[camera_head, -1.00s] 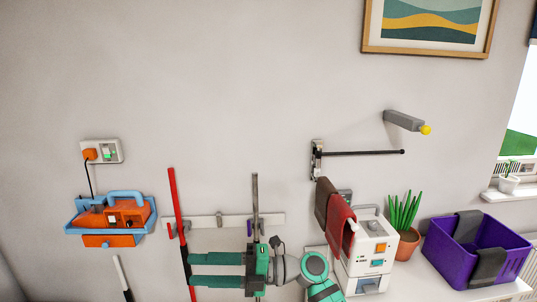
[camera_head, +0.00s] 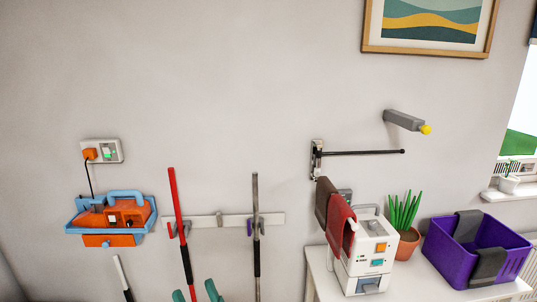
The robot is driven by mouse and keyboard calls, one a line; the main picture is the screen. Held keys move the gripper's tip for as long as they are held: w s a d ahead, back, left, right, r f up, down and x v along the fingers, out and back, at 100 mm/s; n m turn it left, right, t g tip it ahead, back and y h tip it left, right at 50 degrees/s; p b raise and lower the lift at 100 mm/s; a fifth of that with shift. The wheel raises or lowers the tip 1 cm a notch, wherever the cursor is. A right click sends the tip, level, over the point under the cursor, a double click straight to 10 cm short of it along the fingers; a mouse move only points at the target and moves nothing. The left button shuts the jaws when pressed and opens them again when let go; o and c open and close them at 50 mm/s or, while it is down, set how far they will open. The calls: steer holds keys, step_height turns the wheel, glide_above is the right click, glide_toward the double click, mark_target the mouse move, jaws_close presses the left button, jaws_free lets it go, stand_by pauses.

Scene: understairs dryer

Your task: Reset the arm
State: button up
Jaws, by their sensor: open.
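My gripper (camera_head: 195,292) shows at the bottom edge of the head view. Only the ends of its two green fingers are in the picture, spread apart with a gap between them. The rest of my arm is below the frame. The fingers are in front of the lower part of the red pole (camera_head: 175,215), left of the grey pole (camera_head: 256,225).
A wall rail (camera_head: 205,221) bears the poles. At right a white table (camera_head: 403,288) holds a white machine (camera_head: 368,262), a plant (camera_head: 405,212) and a purple basket (camera_head: 478,240). Cloths hang beside the machine.

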steer(key=s+d+f+m+g+h, duration=0.1)
steer(key=s+d+f+m+h, duration=0.4)
steer(key=s+f+m+h, duration=0.65)
steer(key=s+d+f+m+g+h, duration=0.1)
steer(key=s+d+f+m+h, duration=0.5)
steer(key=s+f+h, duration=0.6)
steer(key=s+d+f+g+y, duration=0.1)
steer(key=s+d+f+g, duration=0.2)
steer(key=s+f, duration=0.2)
steer(key=shift+s+f+g+y, duration=0.25)
steer(key=shift+s+g+y, duration=0.15)
steer(key=shift+s, duration=0.45)
steer(key=shift+w, duration=0.1)
steer(key=shift+c, duration=0.7)
